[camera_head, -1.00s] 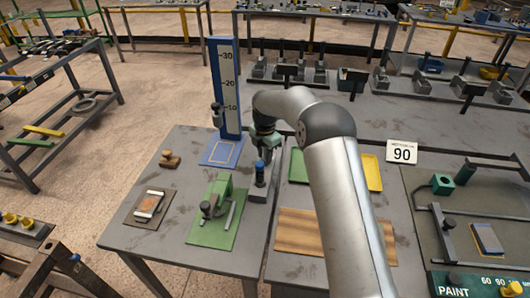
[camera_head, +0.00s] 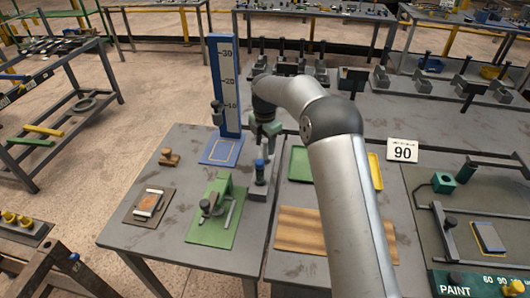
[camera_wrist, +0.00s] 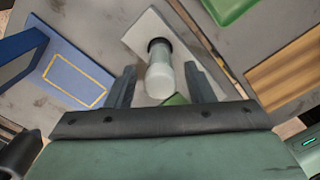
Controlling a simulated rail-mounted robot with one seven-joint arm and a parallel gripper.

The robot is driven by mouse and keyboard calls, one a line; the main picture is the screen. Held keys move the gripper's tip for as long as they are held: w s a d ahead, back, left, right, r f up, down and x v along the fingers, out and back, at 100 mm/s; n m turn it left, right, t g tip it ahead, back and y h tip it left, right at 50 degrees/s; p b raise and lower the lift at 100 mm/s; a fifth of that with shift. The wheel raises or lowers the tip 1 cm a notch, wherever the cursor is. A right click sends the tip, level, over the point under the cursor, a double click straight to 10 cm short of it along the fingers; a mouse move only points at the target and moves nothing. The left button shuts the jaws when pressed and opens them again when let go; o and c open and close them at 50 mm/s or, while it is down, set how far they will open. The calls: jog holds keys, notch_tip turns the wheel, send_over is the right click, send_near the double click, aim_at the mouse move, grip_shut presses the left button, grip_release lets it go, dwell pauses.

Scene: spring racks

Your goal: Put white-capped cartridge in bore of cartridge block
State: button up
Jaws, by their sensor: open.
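In the wrist view the white-capped cartridge (camera_wrist: 160,78) points its pale cap toward the camera. Its far end meets a dark ring on the light grey cartridge block (camera_wrist: 150,28), so it appears to stand upright in the bore; how deep is hidden. My gripper (camera_wrist: 160,88) is open, with one finger on each side of the cartridge and visible gaps. In the head view my gripper (camera_head: 263,147) is just above the grey block (camera_head: 258,193), where an upright piece with a blue top (camera_head: 259,166) stands. I cannot tell whether that piece is the cartridge.
A green fixture (camera_head: 212,205) stands left of the block. A blue height scale (camera_head: 225,85) rises behind it, beside my arm. A green tray (camera_head: 298,165) and a wooden board (camera_head: 298,232) lie to the right.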

notch_tip(320, 180, up, 8)
jog(key=shift+d+r+b, duration=0.1)
jog(key=shift+b, duration=0.25)
jog(key=s+d+r+m, duration=0.3)
jog(key=s+d+m, duration=0.35)
jog(key=s, duration=0.35)
jog(key=s+d+r+m, duration=0.4)
jog(key=s+d+m, duration=0.2)
jog(key=s+m, duration=0.3)
jog(key=s+d+f+m, duration=0.2)
jog(key=s+m, duration=0.1)
jog(key=s, duration=0.4)
jog(key=s+d+f+m, duration=0.2)
jog(key=s+m, duration=0.2)
jog(key=s, duration=0.4)
jog(key=s+d+f+m, duration=0.2)
jog(key=s+m, duration=0.2)
jog(key=s, duration=0.3)
jog(key=shift+s+d+f+t, duration=0.15)
jog(key=shift+d+f+t, duration=0.15)
jog(key=shift+f+t, duration=0.1)
